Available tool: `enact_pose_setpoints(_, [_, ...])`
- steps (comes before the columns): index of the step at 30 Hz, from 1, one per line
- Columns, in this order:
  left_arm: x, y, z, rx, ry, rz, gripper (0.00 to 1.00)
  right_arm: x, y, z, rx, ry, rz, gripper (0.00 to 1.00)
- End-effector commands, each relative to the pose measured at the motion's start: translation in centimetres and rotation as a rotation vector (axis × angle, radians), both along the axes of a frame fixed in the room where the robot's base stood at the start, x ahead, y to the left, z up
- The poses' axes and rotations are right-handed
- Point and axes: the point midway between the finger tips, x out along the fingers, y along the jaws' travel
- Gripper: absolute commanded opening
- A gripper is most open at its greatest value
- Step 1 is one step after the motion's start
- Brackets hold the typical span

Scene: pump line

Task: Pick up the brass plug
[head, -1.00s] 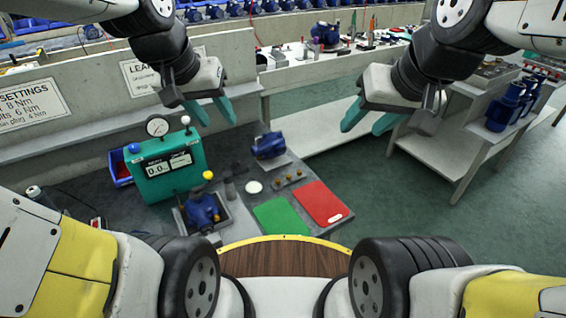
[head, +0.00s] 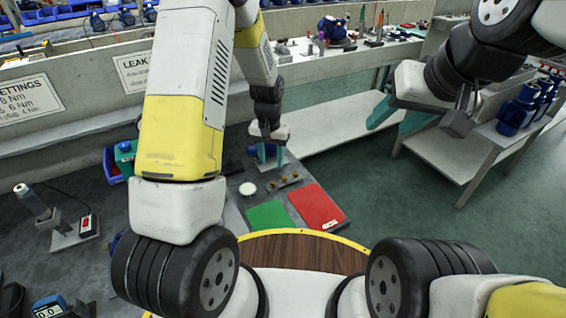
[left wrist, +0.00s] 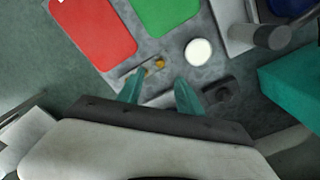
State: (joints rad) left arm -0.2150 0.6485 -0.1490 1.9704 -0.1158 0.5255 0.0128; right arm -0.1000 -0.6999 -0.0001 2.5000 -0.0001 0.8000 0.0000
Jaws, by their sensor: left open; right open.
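Small brass plugs (head: 284,180) sit in a row on a narrow grey holder on the bench in the head view. In the left wrist view one brass plug (left wrist: 160,62) shows just beyond the fingertips, and another is partly hidden by a finger. My left gripper (head: 271,154) is open and empty, above the bench just behind the plug row; its two teal fingers also show in the left wrist view (left wrist: 159,84). My right gripper (head: 390,116) is open and empty, high over the floor to the right, away from the plugs.
A green mat (head: 269,215) and a red mat (head: 315,206) lie in front of the plugs. A white round dish (head: 248,188) is left of them. A blue pump (head: 262,149) stands behind my left fingers. My left arm hides most of the teal gauge box (head: 125,155).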

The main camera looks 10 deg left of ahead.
Motion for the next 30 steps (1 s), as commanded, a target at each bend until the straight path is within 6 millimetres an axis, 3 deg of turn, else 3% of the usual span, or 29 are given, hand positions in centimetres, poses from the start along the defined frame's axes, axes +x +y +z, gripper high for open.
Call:
enact_pose_setpoints(1, [0.0, -0.1, -1.0, 0.007, 0.011, -0.005, 0.43, 0.0, 0.0, 0.0, 0.000, 0.000, 0.000, 0.47])
enact_pose_setpoints(14, [0.1, 0.0, -5.5, 0.015, 0.023, -0.010, 0.43, 0.0, 0.0, 0.0, 0.000, 0.000, 0.000, 0.47])
enact_pose_setpoints(21, [0.2, 0.4, -9.0, 0.015, 0.023, -0.011, 0.43, 0.0, 0.0, 0.0, 0.000, 0.000, 0.000, 0.47])
enact_pose_setpoints(30, [0.2, 0.4, -9.9, 0.013, 0.019, -0.011, 0.43, 0.0, 0.0, 0.0, 0.000, 0.000, 0.000, 0.47])
